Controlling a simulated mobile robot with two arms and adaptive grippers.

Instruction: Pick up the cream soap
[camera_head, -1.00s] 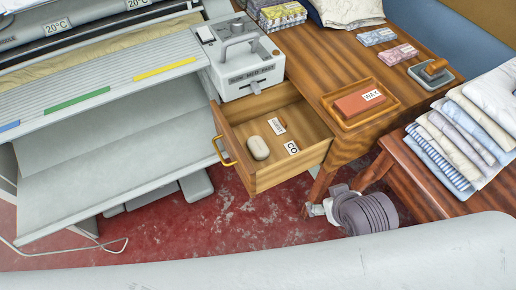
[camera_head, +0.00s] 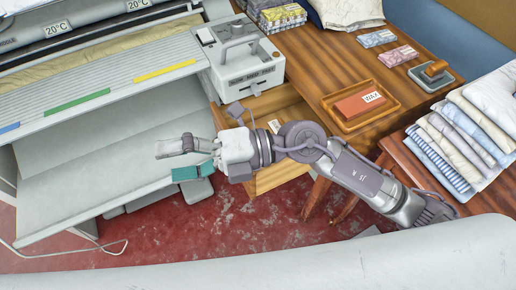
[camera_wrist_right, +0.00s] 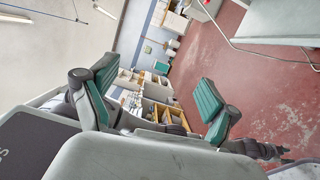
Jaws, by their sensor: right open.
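The cream soap is not visible now; in the head view my right arm covers the part of the open drawer (camera_head: 283,177) where it lay earlier. My right gripper (camera_head: 168,162) is open and points left, past the drawer's left side and over the ironer's lower shelf. Nothing shows between its fingers. In the right wrist view its two green-padded fingers (camera_wrist_right: 155,88) stand wide apart, with only the distant room and floor between them. My left gripper is not in view.
A wooden tray (camera_head: 333,115) with a reddish wax block (camera_head: 358,104) sits on the desk, right of the drawer. Folded cloths (camera_head: 456,135) lie on the right table. A grey control box (camera_head: 243,68) stands behind the drawer. The ironer's lower shelf (camera_head: 85,185) is bare.

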